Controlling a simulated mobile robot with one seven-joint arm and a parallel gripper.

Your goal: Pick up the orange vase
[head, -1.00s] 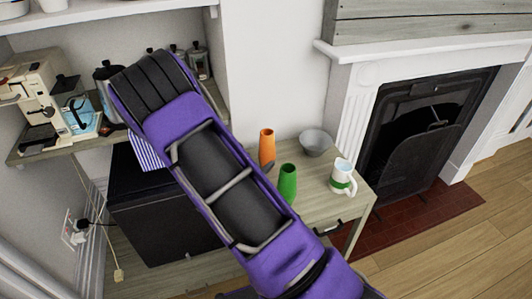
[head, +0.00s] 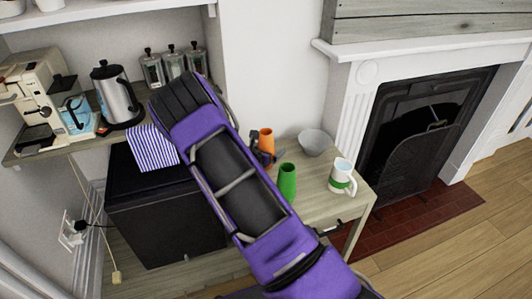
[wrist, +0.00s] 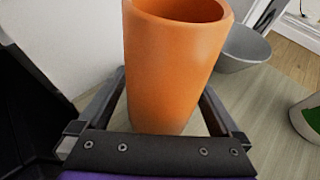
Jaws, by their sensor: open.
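The orange vase (head: 266,139) stands upright on the small wooden table, behind the green vase in the head view. In the wrist view the orange vase (wrist: 172,65) fills the middle, its open rim at the top. My gripper (wrist: 168,108) is open, with one finger on each side of the vase. Whether either finger touches it I cannot tell. In the head view my gripper (head: 262,156) shows only partly, at the vase's lower part; my purple arm hides the rest.
A green vase (head: 287,183) stands just in front of the orange one. A grey bowl (head: 314,143) and a white mug with a green band (head: 342,177) stand to the right on the wooden table (head: 318,208). A black cabinet (head: 150,215) is on the left.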

